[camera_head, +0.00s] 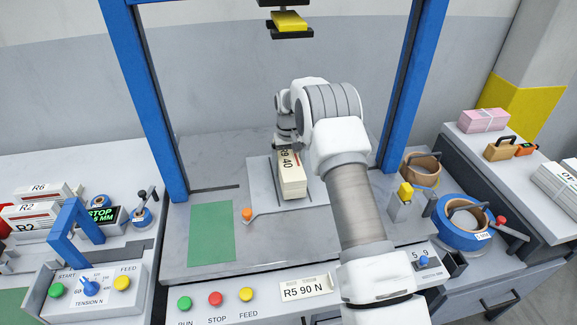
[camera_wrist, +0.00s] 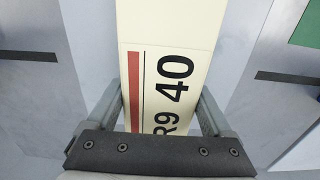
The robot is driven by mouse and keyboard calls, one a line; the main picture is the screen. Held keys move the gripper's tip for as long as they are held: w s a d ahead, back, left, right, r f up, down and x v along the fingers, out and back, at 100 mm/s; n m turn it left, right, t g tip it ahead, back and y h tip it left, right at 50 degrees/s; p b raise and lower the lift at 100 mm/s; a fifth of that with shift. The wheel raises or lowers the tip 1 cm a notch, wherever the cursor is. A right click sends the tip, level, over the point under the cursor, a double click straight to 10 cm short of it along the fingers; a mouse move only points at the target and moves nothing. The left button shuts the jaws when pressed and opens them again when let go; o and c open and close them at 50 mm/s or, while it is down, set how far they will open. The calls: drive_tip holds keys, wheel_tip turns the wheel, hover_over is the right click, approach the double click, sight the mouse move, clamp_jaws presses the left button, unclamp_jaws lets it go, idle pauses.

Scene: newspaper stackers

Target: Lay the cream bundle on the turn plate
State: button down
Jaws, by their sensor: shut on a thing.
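The cream bundle (camera_head: 292,180), marked "R9 40", is over the pale grey turn plate (camera_head: 262,173) in the middle of the machine bed. My gripper (camera_head: 287,146) is at its far end, mostly hidden by my arm. In the wrist view the cream bundle (camera_wrist: 170,30) shows its red stripe and "R9 40" print between the two fingers of my gripper (camera_wrist: 165,112), which are shut on its sides. The bundle looks flat and level. I cannot tell whether its underside touches the plate.
Blue posts (camera_head: 148,95) frame the bed, with a yellow-and-black head (camera_head: 290,22) above. A green patch (camera_head: 211,233) lies front left and an orange knob (camera_head: 247,214) stands by the plate. Other bundles (camera_head: 30,212) lie left; blue and tan rolls (camera_head: 462,222) stand right.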

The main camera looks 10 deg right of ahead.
drive_tip(key=shift+w+f+b, duration=0.1)
drive_tip(key=shift+f+b, duration=0.25)
drive_tip(key=shift+f, duration=0.1)
idle(0.3)
